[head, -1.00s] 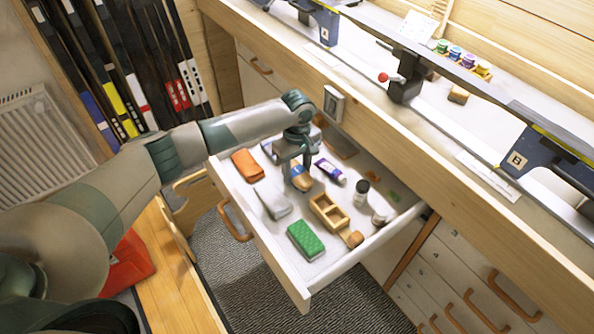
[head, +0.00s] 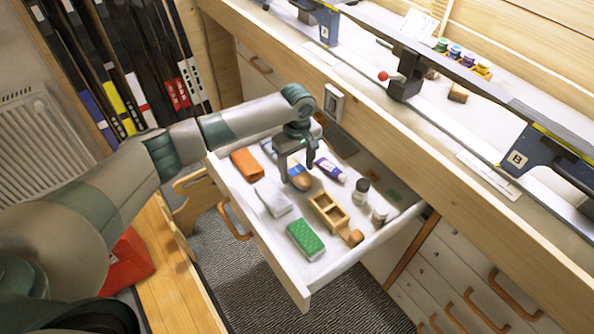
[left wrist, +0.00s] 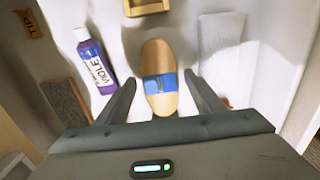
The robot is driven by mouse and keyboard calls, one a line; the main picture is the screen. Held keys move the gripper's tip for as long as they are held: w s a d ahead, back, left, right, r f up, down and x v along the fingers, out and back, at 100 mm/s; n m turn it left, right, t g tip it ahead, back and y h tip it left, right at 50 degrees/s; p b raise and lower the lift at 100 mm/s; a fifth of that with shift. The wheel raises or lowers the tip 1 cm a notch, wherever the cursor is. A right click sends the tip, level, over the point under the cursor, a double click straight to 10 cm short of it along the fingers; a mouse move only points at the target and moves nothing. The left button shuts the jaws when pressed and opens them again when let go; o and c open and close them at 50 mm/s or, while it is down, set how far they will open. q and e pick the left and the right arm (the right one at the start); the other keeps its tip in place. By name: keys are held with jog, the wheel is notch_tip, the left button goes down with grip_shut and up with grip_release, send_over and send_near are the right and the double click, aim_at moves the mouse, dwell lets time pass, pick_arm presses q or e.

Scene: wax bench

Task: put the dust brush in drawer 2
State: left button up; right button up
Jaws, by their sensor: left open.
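A rounded wooden piece with a blue band, which looks like the dust brush (head: 299,177), lies inside the open drawer (head: 262,262). It also shows in the left wrist view (left wrist: 159,78), lying flat on the white drawer floor. My left gripper (head: 297,178) is over it, pointing down. In the left wrist view its open fingers (left wrist: 157,95) stand on either side of the wooden piece's near end, with gaps on both sides. No number on this drawer is readable. My right gripper is not in view.
The drawer also holds an orange case (head: 247,164), a white block (head: 272,198), a green sponge (head: 305,239), a wooden divided box (head: 328,211), a purple tube (head: 330,170) and small jars (head: 361,189). The bench edge (head: 400,150) overhangs its back. Closed drawers (head: 470,280) stand at right.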

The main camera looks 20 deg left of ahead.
aim_at(297, 170)
pick_arm(q)
notch_tip(297, 170, up, 11)
jog(key=b, duration=0.1)
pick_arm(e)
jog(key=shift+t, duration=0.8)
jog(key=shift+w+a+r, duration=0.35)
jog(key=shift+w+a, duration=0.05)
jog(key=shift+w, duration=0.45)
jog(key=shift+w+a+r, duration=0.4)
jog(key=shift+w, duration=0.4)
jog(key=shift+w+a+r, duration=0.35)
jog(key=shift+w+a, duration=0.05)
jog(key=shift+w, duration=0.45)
pick_arm(q)
jog(key=shift+f, duration=0.15)
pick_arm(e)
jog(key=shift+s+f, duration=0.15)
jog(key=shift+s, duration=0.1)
pick_arm(q)
jog(key=shift+a, duration=0.1)
